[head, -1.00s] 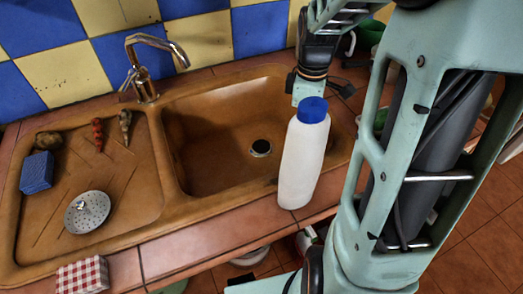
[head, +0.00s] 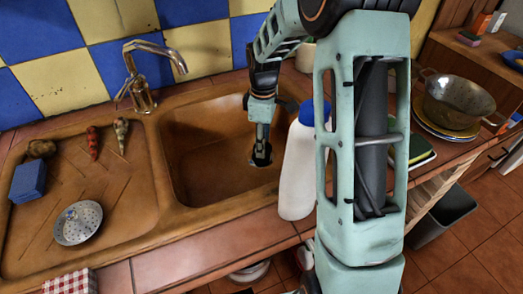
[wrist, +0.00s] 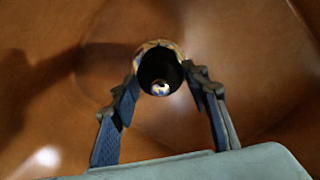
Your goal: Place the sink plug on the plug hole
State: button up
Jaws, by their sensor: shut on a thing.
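The sink plug (wrist: 158,68) is dark and round with a shiny knob, and sits between my fingertips in the wrist view. My gripper (wrist: 163,72) is shut on it, a finger on either side. In the head view my gripper (head: 261,152) points down into the brown sink basin, at the plug hole (head: 259,165). Part of the hole's metal rim (wrist: 160,44) shows behind the plug in the wrist view. The plug and fingers hide most of the hole. I cannot tell whether the plug touches it.
A white bottle with a blue cap (head: 296,172) stands on the front counter, right of my gripper and close to my arm. The tap (head: 140,75) rises behind the basin. A perforated metal disc (head: 78,223) and blue sponge (head: 28,182) lie on the drainboard. The basin's left side is clear.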

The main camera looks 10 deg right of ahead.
jog(key=shift+w+a+f+b, duration=0.1)
jog(key=shift+w+f+b, duration=0.1)
jog(key=shift+f, duration=0.75)
jog(key=shift+w+a+f+b, duration=0.1)
jog(key=shift+f+b, duration=0.05)
jog(key=shift+f, duration=0.8)
jog(key=shift+s+f, duration=0.1)
jog(key=shift+f, duration=0.1)
jog(key=o, duration=1.3)
jog(key=shift+r, duration=0.1)
notch_tip(320, 180, up, 12)
jog(key=shift+r+p, duration=0.15)
jog(key=shift+p, duration=1.1)
